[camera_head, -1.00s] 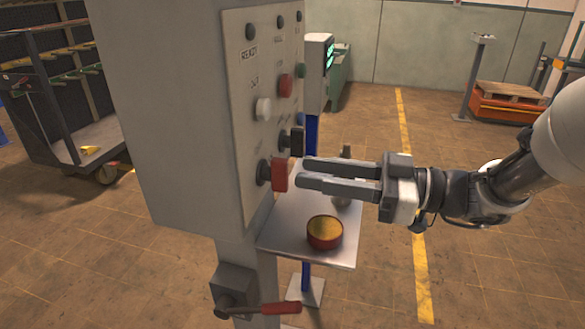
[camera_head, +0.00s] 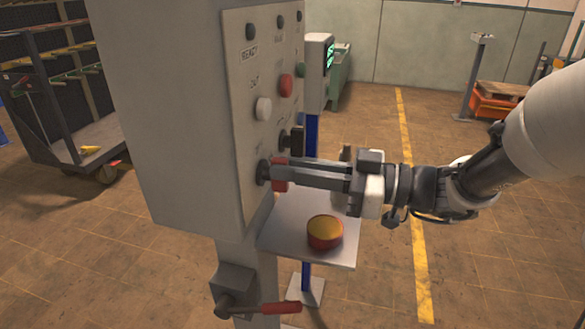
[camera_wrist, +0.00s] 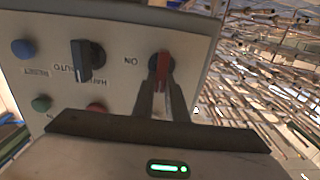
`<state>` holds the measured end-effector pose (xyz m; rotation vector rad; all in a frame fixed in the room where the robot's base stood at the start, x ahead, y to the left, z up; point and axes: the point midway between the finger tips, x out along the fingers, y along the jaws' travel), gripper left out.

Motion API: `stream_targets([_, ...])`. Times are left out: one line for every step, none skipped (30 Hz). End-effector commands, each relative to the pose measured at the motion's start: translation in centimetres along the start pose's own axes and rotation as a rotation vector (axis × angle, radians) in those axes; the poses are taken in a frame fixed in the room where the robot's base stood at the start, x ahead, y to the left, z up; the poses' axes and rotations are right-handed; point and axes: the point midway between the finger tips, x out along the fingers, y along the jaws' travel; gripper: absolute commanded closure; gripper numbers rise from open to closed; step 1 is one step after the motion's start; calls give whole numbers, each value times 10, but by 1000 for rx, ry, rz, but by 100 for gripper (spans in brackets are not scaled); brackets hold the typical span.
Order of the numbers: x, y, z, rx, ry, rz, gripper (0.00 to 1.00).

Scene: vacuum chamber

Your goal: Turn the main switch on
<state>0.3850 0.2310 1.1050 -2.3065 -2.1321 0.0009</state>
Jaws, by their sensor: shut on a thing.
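The red rotary switch (camera_head: 278,174) sits low on the front of the grey control panel (camera_head: 246,130), on a round black base. In the wrist view the red switch (camera_wrist: 163,67) shows beside the label ON. My gripper (camera_head: 289,174) reaches it from the right in the head view. Its two fingers are shut on the red handle, one on each side, and partly hide it. In the wrist view my gripper (camera_wrist: 160,92) shows with its fingertips at the handle.
A black selector knob (camera_head: 297,139) is close above my fingers. White (camera_head: 263,108) and red (camera_head: 286,86) buttons are higher up. A shelf (camera_head: 290,238) with a red-rimmed round container (camera_head: 325,232) lies below my gripper. A red-handled lever (camera_head: 280,308) is on the post.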

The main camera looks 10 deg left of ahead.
Motion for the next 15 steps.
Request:
stream_targets([0,0,0,2,0,0,100])
stream_targets([0,0,0,4,0,0,100])
stream_targets([0,0,0,9,0,0,100])
stream_targets([0,0,1,15,0,0,100])
stream_targets([0,0,1,22,0,0,100])
stream_targets([0,1,1,33,0,0,100])
stream_targets([0,1,1,44,0,0,100])
stream_targets([0,1,1,56,0,0,100])
stream_targets([0,1,2,75,0,0,100])
stream_targets([0,1,2,90,0,0,100])
stream_targets([0,2,2,109,0,0,100])
stream_targets([0,2,2,136,0,0,100])
stream_targets([0,2,2,157,0,0,100])
stream_targets([0,3,2,180,0,0,100])
stream_targets([0,3,2,214,0,0,100])
